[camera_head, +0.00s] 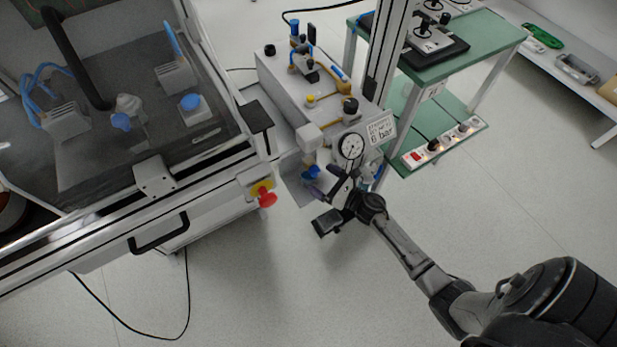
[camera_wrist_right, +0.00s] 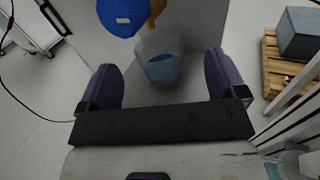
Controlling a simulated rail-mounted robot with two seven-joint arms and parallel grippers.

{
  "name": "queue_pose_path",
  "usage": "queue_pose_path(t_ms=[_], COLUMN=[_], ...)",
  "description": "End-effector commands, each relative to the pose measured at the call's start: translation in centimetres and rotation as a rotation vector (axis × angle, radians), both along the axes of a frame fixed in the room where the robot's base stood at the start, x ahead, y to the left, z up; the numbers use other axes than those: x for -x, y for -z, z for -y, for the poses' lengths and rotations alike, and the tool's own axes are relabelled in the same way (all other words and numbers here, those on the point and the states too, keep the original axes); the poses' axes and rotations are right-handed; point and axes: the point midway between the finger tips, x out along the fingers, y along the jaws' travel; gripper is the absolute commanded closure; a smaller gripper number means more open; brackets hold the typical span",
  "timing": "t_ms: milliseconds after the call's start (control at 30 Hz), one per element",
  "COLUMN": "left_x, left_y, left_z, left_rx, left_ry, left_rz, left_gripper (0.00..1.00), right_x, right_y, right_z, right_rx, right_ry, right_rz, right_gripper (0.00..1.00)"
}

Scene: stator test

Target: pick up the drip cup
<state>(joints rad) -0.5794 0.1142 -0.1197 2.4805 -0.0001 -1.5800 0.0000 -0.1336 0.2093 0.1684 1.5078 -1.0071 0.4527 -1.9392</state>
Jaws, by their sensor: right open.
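The drip cup (camera_wrist_right: 156,46) is a clear cup with blue liquid in its lower part. In the right wrist view it stands beyond and between the two purple fingers of my right gripper (camera_wrist_right: 163,78), with a gap on each side. My right gripper is open. In the head view my right gripper (camera_head: 326,186) is low in front of the grey unit, below the pressure gauge. I cannot make out the cup clearly in the head view. My left gripper is not in view.
A blue part (camera_wrist_right: 122,20) sits just above and left of the cup. The pressure gauge (camera_head: 351,146) and a 6 bar sign (camera_head: 381,129) are close above my right gripper. The enclosure with a red emergency knob (camera_head: 267,199) stands to the left.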

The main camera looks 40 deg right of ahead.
Motion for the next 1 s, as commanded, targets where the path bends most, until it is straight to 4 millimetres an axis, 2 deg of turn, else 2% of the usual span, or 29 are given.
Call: queue_pose_path(t_ms=[167,533,867,1000], left_x=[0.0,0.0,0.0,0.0], left_y=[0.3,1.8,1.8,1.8], left_z=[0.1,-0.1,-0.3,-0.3], left_rx=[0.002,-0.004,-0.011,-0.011], left_ry=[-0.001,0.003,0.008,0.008], left_rz=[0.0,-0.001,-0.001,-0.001], left_gripper=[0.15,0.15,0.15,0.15], right_x=[-0.8,-4.8,-5.4,-5.4], right_y=[0.0,0.3,0.2,0.2], right_z=[-0.2,-1.5,-1.7,-1.7], right_rx=[0.001,0.0,-0.001,-0.001], right_ry=[0.001,0.001,0.001,0.001], right_rz=[0.001,0.001,0.0,0.0], right_gripper=[0.1,0.1,0.1,0.2])
